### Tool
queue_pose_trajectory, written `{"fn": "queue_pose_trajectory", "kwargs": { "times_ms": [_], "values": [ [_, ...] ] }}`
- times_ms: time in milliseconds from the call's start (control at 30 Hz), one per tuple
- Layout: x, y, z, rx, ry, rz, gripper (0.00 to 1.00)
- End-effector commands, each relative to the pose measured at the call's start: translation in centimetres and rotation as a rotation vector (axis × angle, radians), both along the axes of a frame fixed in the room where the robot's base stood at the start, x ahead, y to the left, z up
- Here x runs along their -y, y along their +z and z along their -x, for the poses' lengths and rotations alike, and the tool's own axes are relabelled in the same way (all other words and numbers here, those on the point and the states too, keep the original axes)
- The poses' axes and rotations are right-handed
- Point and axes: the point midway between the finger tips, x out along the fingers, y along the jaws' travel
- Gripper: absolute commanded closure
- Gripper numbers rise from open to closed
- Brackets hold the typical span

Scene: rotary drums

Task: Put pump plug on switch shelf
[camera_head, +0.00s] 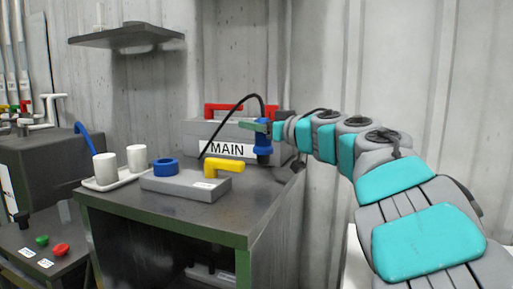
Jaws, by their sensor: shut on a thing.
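A blue plug (263,141) is in my gripper (262,128), upright in front of the right end of the grey box marked MAIN (225,149). My gripper is shut on it; the fingers are small in view. A black cable (226,112) arches by the plug and drops to the left behind a low grey switch box (182,187). That box has a yellow handle (226,167) and a blue ring socket (165,166), and stands on the dark cabinet top (128,205). I cannot tell which surface is the switch shelf. A grey wall shelf (127,36) hangs at upper left.
A white tray (103,184) with two white cups (137,158) stands at the left of the cabinet top. A red handle (224,110) shows on the MAIN box. A lower panel with green and red buttons (61,249) is at lower left. The front right of the cabinet top is clear.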

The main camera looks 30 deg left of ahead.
Motion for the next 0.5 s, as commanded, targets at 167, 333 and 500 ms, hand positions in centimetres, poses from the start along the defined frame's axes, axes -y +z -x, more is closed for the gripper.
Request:
{"fn": "queue_pose_trajectory", "kwargs": {
  "times_ms": [167, 333, 500],
  "values": [
    [0.0, -3.0, 0.0, -0.005, -0.001, 0.000, 1.00],
    [0.0, -3.9, 0.0, -0.001, -0.001, 0.000, 1.00],
    [0.0, -3.7, 0.0, 0.000, -0.001, 0.000, 1.00]
  ]
}}
